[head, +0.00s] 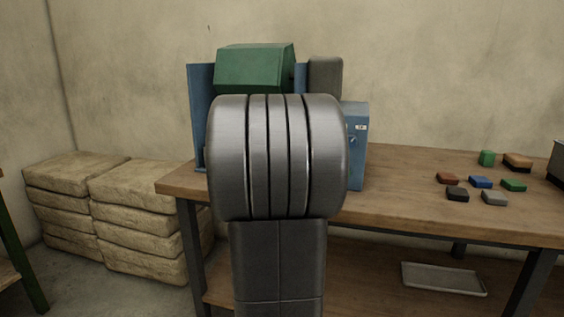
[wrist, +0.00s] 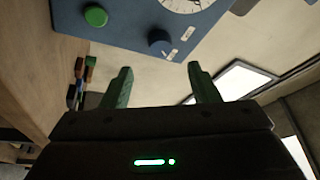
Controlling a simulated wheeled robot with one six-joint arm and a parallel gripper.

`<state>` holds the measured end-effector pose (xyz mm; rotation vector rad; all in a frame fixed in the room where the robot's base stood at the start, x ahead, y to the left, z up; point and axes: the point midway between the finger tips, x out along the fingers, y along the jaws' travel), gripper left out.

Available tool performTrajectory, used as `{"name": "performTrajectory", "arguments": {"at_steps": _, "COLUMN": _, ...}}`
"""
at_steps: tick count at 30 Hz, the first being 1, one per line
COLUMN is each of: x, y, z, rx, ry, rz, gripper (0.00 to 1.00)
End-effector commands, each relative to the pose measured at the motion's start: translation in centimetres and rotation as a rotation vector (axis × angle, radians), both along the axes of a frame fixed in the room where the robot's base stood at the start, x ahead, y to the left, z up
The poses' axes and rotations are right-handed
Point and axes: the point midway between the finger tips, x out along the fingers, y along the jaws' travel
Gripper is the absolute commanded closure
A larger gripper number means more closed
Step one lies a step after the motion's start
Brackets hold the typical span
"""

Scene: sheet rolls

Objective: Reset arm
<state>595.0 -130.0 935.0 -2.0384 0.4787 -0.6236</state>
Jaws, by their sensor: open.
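In the wrist view my gripper (wrist: 159,70) is open, its two green fingers well apart with nothing between them. A blue machine (wrist: 130,25) fills the top of that view, with a green button, a dark blue knob and part of a white dial on its face. In the head view my own grey arm link fills the middle and hides my gripper. The blue machine (head: 356,150) shows behind it on the wooden workbench (head: 400,200), with a green housing (head: 257,68) on top.
Several small coloured blocks (head: 480,182) lie on the right of the bench. A dark grey object (head: 558,165) is cut off at the right edge. A shallow tray (head: 444,279) lies on the lower shelf. Stacked sacks (head: 130,185) stand left of the bench. The bench between machine and blocks is clear.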

Motion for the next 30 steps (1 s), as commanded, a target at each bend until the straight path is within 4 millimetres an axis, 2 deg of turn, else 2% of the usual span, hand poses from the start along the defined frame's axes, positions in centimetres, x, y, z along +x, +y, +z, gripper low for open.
{"name": "performTrajectory", "arguments": {"at_steps": 6, "x": -3.6, "y": 2.6, "z": -1.0, "rx": 0.001, "ry": 0.001, "rz": 0.005, "gripper": 0.45}}
{"name": "performTrajectory", "arguments": {"at_steps": 7, "x": -3.4, "y": 2.4, "z": -1.0, "rx": -0.001, "ry": -0.001, "rz": 0.0, "gripper": 0.45}}
{"name": "performTrajectory", "arguments": {"at_steps": 27, "x": 7.6, "y": -5.5, "z": 2.2, "rx": 0.0, "ry": 0.0, "rz": -0.002, "gripper": 0.45}}
{"name": "performTrajectory", "arguments": {"at_steps": 30, "x": 7.4, "y": -5.4, "z": 1.7, "rx": -0.098, "ry": 0.031, "rz": -0.001, "gripper": 0.45}}
